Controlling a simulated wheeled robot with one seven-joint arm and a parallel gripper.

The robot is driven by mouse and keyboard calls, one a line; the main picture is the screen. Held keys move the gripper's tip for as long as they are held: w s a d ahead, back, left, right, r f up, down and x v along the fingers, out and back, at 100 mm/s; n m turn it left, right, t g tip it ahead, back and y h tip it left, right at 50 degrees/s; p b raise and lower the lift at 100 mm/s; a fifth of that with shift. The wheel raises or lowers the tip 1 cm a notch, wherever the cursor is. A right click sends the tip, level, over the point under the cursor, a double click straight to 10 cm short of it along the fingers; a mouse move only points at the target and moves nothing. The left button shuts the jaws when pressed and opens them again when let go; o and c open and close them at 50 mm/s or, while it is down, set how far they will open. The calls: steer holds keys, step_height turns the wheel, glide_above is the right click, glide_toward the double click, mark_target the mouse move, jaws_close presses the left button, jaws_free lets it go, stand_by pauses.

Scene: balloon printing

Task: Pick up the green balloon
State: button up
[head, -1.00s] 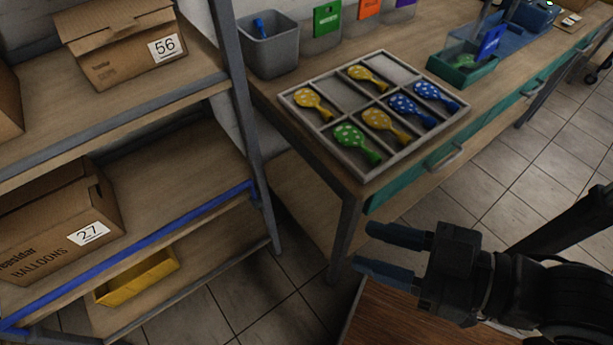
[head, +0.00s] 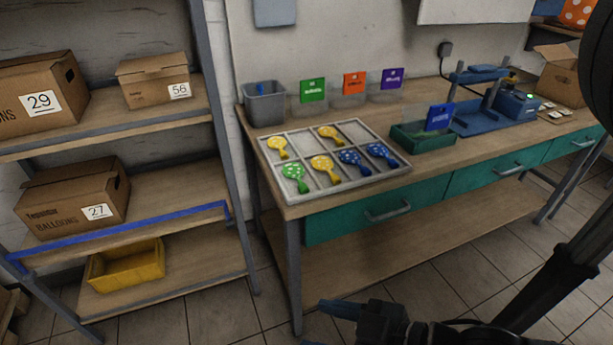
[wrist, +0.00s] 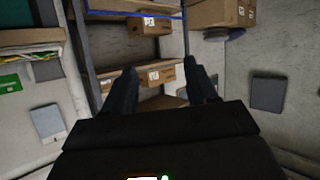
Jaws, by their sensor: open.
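The green balloon (head: 296,178) with pale dots lies in the front-left compartment of a light grey divided tray (head: 334,182) on the workbench. Yellow balloons (head: 325,168) and blue balloons (head: 354,160) lie in other compartments. My gripper (head: 342,312) is low at the bottom of the head view, in front of the bench and below its top, well apart from the tray. In the wrist view its two dark fingers (wrist: 163,88) are spread with nothing between them. No balloon shows in the wrist view.
A shelf with cardboard boxes (head: 75,197) and a yellow bin (head: 126,264) stands left of the bench. A grey bin (head: 265,104) stands behind the tray. A green box (head: 423,140) and a blue device (head: 482,100) are to its right. The bench front has drawers (head: 385,212).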

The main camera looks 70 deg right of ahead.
steer(key=w+d+f+m+g+h, duration=0.2)
steer(key=w+d+f+g, duration=0.1)
steer(key=w+d+f, duration=0.4)
steer(key=m+g, duration=0.8)
glide_toward(303, 185)
steer(key=f, duration=0.2)
steer(key=shift+d+p+x, duration=0.15)
steer(key=shift+p+x, duration=0.2)
steer(key=shift+x, duration=1.5)
steer(key=shift+d+p+x, duration=0.15)
steer(key=shift+p+x, duration=0.2)
steer(key=shift+x, duration=1.5)
steer(key=shift+w+r, duration=0.1)
steer(key=shift+r, duration=0.05)
steer(key=shift+c, duration=0.3)
steer(key=c, duration=0.9)
steer(key=shift+o, duration=0.2)
steer(key=shift+r, duration=0.1)
